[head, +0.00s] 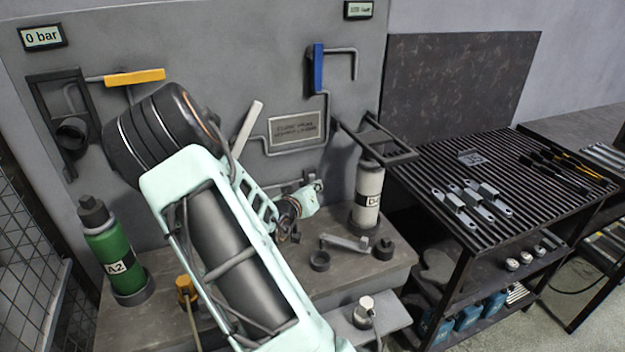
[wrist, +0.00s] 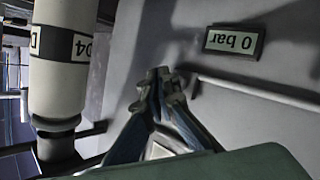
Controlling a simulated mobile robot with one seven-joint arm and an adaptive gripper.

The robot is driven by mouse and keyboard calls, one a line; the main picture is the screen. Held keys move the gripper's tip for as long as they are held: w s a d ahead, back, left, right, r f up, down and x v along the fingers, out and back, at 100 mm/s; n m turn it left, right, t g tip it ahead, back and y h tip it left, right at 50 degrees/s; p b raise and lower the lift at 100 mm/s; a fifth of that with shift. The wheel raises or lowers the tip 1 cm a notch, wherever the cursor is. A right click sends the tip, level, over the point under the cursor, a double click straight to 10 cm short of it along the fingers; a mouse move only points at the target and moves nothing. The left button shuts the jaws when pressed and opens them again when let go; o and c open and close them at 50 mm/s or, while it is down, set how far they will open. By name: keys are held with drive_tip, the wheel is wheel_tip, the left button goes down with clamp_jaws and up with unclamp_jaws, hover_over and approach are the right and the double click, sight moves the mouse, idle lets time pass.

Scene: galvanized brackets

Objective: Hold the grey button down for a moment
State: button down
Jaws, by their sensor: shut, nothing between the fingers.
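A squat light-grey knob (head: 364,307) stands on a small grey ledge at the bottom centre right of the head view, with a thin cable beside it. It looks like the grey button; the wrist view does not show it. My gripper (head: 286,234) is partly hidden behind my pale green arm in the head view, over the bench, up and left of the button and apart from it. In the wrist view my gripper's fingertips (wrist: 162,84) are together and empty, in front of the grey panel.
A white D4 cylinder (head: 368,192) stands at the bench's back right, near my gripper. A small bracket (head: 345,243) and dark round caps lie between gripper and button. An orange knob (head: 186,288) and green A2 bottle (head: 115,253) are left. A slatted table (head: 440,170) stands right.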

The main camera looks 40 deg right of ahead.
drive_tip(key=shift+w, duration=0.15)
drive_tip(key=shift+w+d, duration=0.15)
drive_tip(key=shift+w, duration=0.15)
drive_tip(key=shift+w+d, duration=0.1)
drive_tip(key=shift+w, duration=0.45)
idle(1.9)
idle(0.5)
drive_tip(key=shift+s+a, duration=0.25)
drive_tip(key=shift+s, duration=0.7)
drive_tip(key=shift+s, duration=0.15)
drive_tip(key=shift+s+a+b, duration=0.1)
drive_tip(key=shift+s+a, duration=0.1)
drive_tip(key=shift+s, duration=0.55)
drive_tip(key=shift+s+a+b, duration=0.1)
drive_tip(key=shift+s+a, duration=0.1)
drive_tip(key=shift+s, duration=0.6)
drive_tip(key=shift+s+a+b, duration=0.1)
drive_tip(key=shift+s+a, duration=0.1)
drive_tip(key=shift+s, duration=0.55)
